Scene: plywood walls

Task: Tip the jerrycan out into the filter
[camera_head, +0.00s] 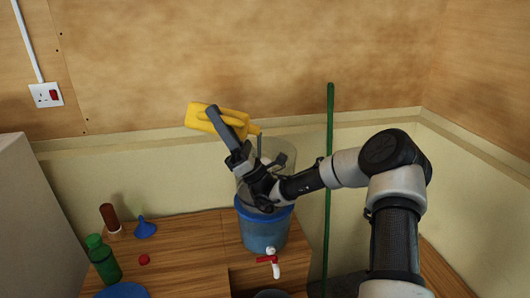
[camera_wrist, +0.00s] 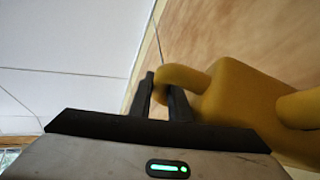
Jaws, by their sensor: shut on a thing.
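The yellow jerrycan (camera_head: 203,118) is held up at the filter's top left, tilted well over, with its narrow end to the right above the filter's clear upper part (camera_head: 282,152). The filter's blue lower tank (camera_head: 263,232) stands on the wooden table, with a red-and-white tap at its front. My gripper (camera_head: 236,122) is shut on the jerrycan's handle. In the wrist view the fingers (camera_wrist: 162,92) close around the yellow handle (camera_wrist: 183,76), and the jerrycan's body (camera_wrist: 245,100) fills the right. My arm hides part of the filter. I cannot make out any liquid flowing.
A green bottle (camera_head: 103,260), blue funnel (camera_head: 145,229), brown cylinder (camera_head: 110,218) and red cap (camera_head: 144,260) are on the table's left. A blue round thing (camera_head: 122,291) is at the front. A green pole (camera_head: 328,190) stands right of the filter. Plywood walls close the back.

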